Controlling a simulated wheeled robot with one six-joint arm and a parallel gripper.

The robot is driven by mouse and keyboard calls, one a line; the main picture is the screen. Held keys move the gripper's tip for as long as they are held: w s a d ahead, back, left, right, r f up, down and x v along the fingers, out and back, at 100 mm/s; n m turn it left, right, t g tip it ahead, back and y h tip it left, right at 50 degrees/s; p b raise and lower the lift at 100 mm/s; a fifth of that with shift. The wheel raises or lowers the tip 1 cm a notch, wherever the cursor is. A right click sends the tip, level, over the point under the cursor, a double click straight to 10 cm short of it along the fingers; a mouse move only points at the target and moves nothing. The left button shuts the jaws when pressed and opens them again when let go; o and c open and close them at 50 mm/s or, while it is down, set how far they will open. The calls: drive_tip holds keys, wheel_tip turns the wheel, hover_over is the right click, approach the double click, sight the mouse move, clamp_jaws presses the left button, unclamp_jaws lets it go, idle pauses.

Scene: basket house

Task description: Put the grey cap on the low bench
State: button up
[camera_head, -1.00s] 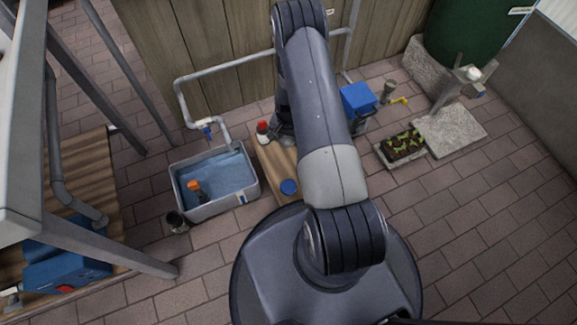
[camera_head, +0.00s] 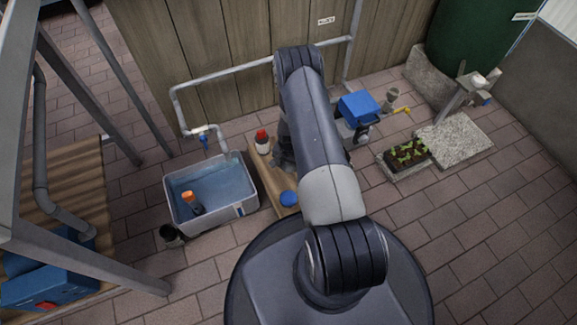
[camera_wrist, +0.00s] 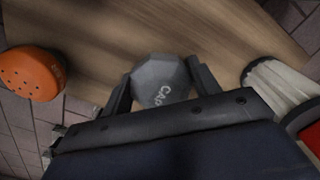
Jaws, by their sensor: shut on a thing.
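In the head view the low bench (camera_head: 265,185) stands beside the water tub, partly hidden by my arm. The cap is not visible there.
The water tub (camera_head: 240,210) holds an orange-topped bottle (camera_head: 190,201). In the wrist view an orange cap (camera_wrist: 30,74) is left and a white ribbed thing (camera_wrist: 280,88) right.

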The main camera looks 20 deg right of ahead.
drive_tip(key=o, duration=1.1)
drive_tip(key=shift+c, duration=0.2)
wheel_tip(320, 180, up, 12)
drive_tip(key=p, duration=0.4)
